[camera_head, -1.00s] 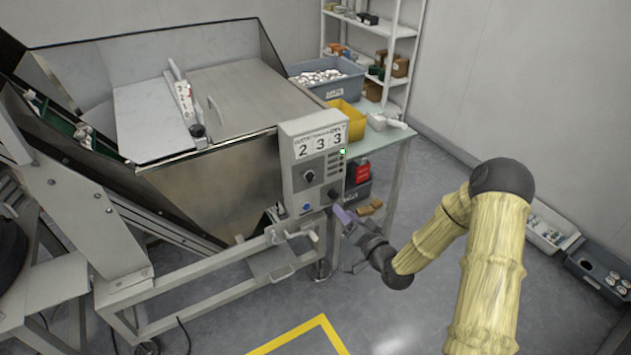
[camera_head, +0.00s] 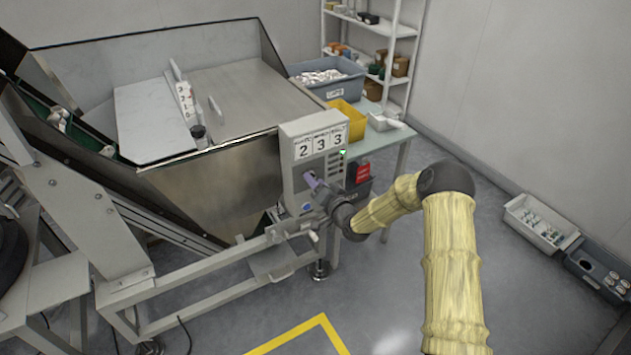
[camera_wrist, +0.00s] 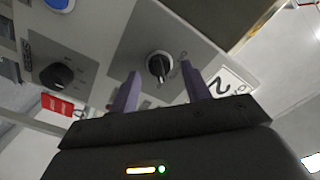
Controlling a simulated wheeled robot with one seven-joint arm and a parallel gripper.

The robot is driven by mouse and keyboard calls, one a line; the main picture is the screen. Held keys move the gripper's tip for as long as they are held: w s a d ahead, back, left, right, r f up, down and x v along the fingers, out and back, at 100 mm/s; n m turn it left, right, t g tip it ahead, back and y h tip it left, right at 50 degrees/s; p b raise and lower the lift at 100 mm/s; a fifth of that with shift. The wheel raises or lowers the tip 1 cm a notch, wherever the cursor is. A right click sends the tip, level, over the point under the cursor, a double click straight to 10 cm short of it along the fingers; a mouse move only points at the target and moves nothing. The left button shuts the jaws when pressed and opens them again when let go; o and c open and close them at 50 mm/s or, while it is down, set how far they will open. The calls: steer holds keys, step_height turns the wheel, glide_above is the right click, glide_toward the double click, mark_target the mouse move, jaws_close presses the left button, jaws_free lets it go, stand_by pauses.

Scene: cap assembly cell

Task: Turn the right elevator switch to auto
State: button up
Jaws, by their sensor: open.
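The grey control box (camera_head: 288,170) stands at the right end of the hopper, with number cards 2, 3, 3 on top. In the wrist view a black rotary switch (camera_wrist: 158,66) sits on a grey plate of the box. My gripper (camera_wrist: 160,75) is open, with one purple finger to each side of this switch in the picture; I cannot tell whether the tips reach around it. A second black knob (camera_wrist: 57,76) sits at the left of the wrist view. In the head view my gripper (camera_head: 312,182) is at the box front and hides both knobs. Switch lettering is unreadable.
A blue button (camera_head: 306,207) is low on the box, and a green light (camera_head: 343,153) glows at its right. The hopper frame (camera_head: 200,292) stands below left. A side table (camera_head: 402,160) with bins is behind my arm. Floor in front is clear.

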steer(key=shift+w+a, duration=0.3)
steer(key=shift+w, duration=0.05)
steer(key=c, duration=1)
steer(key=shift+n+b, duration=0.45)
steer(key=shift+n, duration=0.05)
steer(key=shift+s+n+b, duration=0.1)
steer(key=shift+n+b, duration=3.3)
steer(key=shift+n, duration=0.5)
